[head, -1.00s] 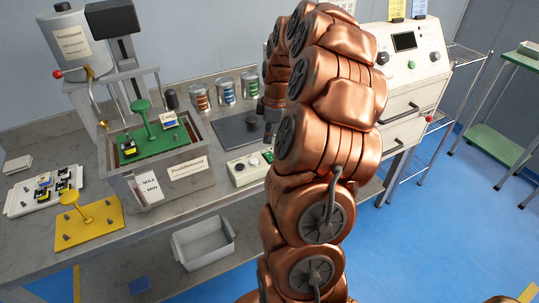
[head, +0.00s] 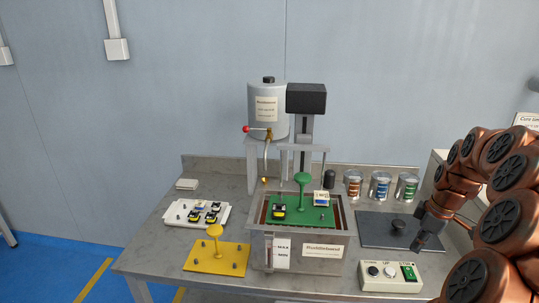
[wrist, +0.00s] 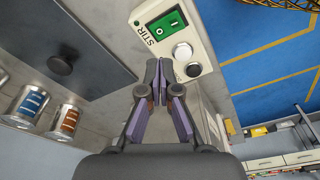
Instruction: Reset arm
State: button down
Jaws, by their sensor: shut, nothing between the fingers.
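My copper-coloured arm is folded at the right of the head view. My gripper (head: 424,238) hangs near the right end of the bench, above and beside the dark flat plate. In the wrist view my gripper (wrist: 159,82) is shut, with its fingertips together and nothing between them. Below it in that view are the grey bench top and the control box (wrist: 175,40) marked STIR, with a green switch and knobs. The fingertips appear close to the box's edge in that picture; I cannot tell the height gap.
The control box (head: 390,276) and dark plate with a knob (head: 385,230) lie near my gripper. Several tins (head: 380,186) stand behind. The tank (head: 320,252) holds a green plate (head: 303,212). A yellow plate (head: 217,258) and white tray (head: 184,222) are left.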

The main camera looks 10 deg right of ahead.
jog(key=s+a+r+m+g+p, duration=0.1)
jog(key=s+a+r+p, duration=0.2)
jog(key=a, duration=0.8)
jog(key=s+a+r+m+g, duration=0.15)
jog(key=a+r, duration=0.25)
jog(key=a, duration=0.7)
jog(key=s+a+m+p, duration=0.1)
jog(key=s+a+m, duration=0.1)
jog(key=s+a, duration=0.3)
jog(key=s+a+r+m+h+p, duration=0.1)
jog(key=s+a, duration=0.4)
jog(key=s, duration=0.9)
jog(key=m+p, duration=0.1)
jog(key=m, duration=0.1)
jog(key=shift+a+m+g, duration=0.35)
jog(key=shift+a+r, duration=0.1)
jog(key=shift+a, duration=0.05)
